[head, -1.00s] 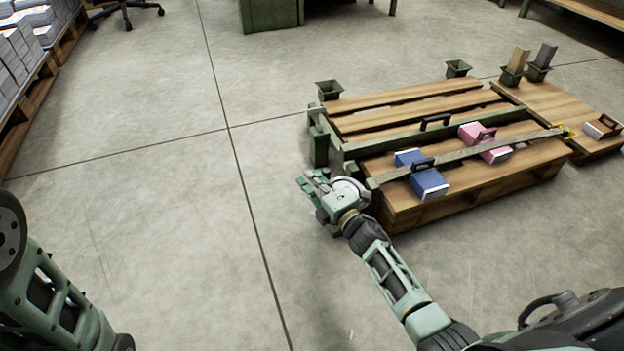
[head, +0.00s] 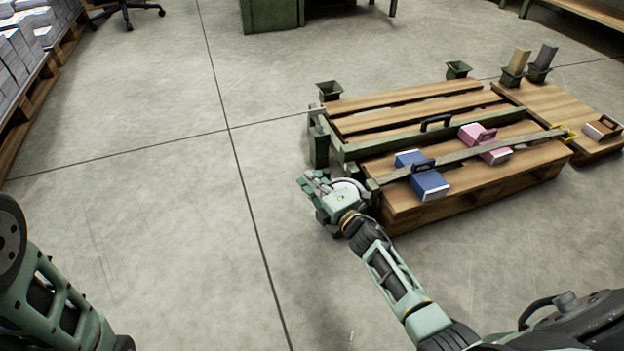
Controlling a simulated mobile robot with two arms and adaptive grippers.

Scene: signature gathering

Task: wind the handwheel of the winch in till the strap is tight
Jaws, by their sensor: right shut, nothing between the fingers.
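The winch handwheel (head: 352,187), a pale round disc, sits at the near left corner of the low wooden bench and is partly hidden behind my right gripper (head: 309,183). My right gripper is at the wheel's left side, its fingers together with nothing between them. Whether it touches the wheel I cannot tell. My left gripper is not in view.
A black handle (head: 435,122) stands on the green rail (head: 420,137) behind the strap. Green corner sockets (head: 328,91) rise at the bench's back. A second wooden board (head: 555,108) adjoins on the right. The floor to the left is clear, with a stacked pallet (head: 40,95) beyond.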

